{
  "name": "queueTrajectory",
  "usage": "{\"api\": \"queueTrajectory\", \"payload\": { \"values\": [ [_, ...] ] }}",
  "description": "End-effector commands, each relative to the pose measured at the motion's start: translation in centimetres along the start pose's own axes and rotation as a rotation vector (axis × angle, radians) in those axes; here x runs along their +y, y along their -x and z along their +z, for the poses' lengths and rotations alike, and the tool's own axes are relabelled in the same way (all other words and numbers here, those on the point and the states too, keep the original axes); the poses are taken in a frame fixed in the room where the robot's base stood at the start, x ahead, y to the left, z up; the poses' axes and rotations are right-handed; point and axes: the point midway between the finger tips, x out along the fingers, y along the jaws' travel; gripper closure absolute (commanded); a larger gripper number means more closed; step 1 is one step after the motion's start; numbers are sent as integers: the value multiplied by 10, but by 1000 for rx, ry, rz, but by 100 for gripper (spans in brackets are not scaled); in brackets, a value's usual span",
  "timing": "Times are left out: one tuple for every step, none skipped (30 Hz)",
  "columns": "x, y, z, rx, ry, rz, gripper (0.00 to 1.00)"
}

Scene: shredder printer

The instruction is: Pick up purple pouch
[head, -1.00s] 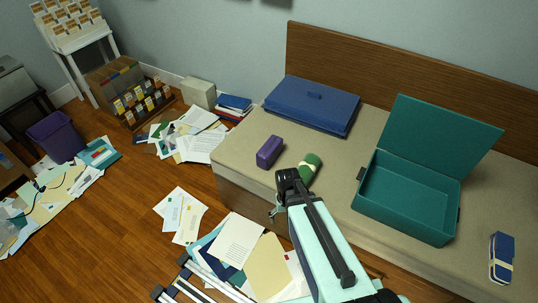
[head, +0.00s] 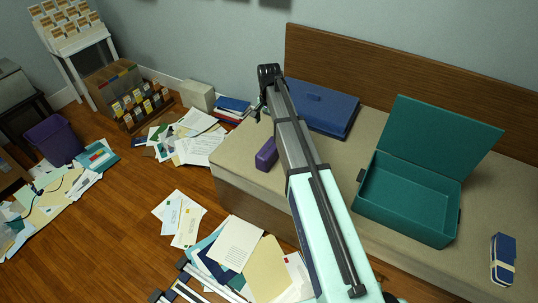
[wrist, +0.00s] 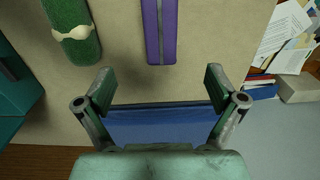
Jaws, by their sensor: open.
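The purple pouch (head: 264,156) lies on the beige bed-like surface, its right side partly covered by my arm in the head view. In the wrist view the pouch (wrist: 152,35) shows at top centre, just ahead of the space between my fingertips. My gripper (wrist: 158,88) is open and empty, with its two fingers spread apart and not touching the pouch. In the head view only a small part of the gripper (head: 257,112) shows, above and behind the pouch near the blue case.
A closed blue case (head: 330,108) lies behind; it also shows between my fingers (wrist: 160,125). A green roll (wrist: 75,35) lies beside the pouch. An open teal box (head: 405,205) and a navy bundle (head: 502,258) are at right. Papers (head: 200,145) litter the floor.

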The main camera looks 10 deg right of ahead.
Motion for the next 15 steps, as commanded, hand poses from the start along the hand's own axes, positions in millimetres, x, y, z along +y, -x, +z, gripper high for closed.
{"api": "queueTrajectory", "payload": {
  "values": [
    [1, -9, 1, -2, 1, 2, 6],
    [1, -15, 1, -1, 1, 1, 6],
    [1, -24, 1, -2, 1, 2, 6],
    [1, -29, 1, -2, 1, 2, 6],
    [1, -35, 1, -2, 2, 2, 6],
    [1, -44, 1, -2, 2, 2, 6],
    [1, -50, 1, -2, 2, 2, 6],
    [1, -55, 1, -2, 2, 2, 6],
    [1, -64, 1, -1, 2, 1, 6],
    [1, -69, 1, -2, 2, 2, 6],
    [1, -74, 1, -2, 3, 1, 6],
    [0, -81, 0, -1, 3, 1, 6],
    [1, -86, 1, -1, 3, 1, 6],
    [0, -90, 0, -1, 3, 1, 6],
    [0, -95, 0, -1, 3, 1, 6]
  ]
}}
